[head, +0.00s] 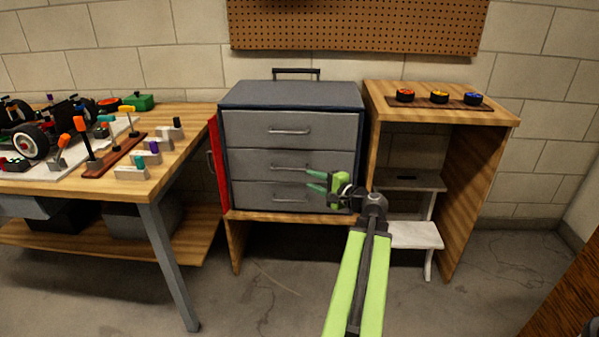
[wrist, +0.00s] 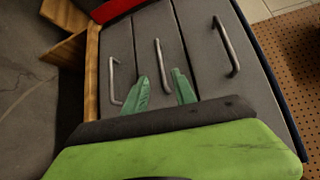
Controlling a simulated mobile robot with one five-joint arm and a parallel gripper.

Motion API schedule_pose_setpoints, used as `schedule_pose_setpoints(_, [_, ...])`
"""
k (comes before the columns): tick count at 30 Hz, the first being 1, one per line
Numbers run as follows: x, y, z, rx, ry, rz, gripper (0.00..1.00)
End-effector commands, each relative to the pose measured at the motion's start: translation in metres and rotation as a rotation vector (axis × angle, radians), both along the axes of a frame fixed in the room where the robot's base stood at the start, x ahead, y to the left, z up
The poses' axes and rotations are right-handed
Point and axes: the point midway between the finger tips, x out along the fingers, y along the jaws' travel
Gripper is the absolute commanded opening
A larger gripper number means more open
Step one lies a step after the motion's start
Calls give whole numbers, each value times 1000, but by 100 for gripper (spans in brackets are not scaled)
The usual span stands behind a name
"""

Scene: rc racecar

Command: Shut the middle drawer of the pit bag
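The pit bag (head: 290,95) is a grey and dark blue cabinet with three stacked drawers and a top handle. Its middle drawer (head: 250,163) has a bar handle (head: 290,168); its face looks nearly flush with the others, and I cannot tell any small gap. My gripper (head: 311,180) is in front of the right half of the middle and bottom drawers, hiding part of them. In the wrist view its two green fingers (wrist: 160,75) are apart and empty, pointing at the middle drawer (wrist: 146,25). The middle handle (wrist: 163,65) appears between the fingertips; contact is unclear.
A red panel (head: 213,165) stands at the pit bag's left side. A workbench (head: 165,180) with a model car and tools is at left. A wooden shelf unit (head: 460,185) with a small white step stool (head: 415,235) is at right. Floor in front is clear.

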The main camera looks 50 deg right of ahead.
Motion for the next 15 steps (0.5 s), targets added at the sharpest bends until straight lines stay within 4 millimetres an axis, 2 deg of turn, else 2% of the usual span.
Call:
schedule_pose_setpoints(1, [-12, 3, 3, 0, 0, -2, 33])
schedule_pose_setpoints(6, [-34, 5, 5, -1, 0, -1, 33])
schedule_pose_setpoints(15, [-39, 6, 5, -1, 1, 2, 33])
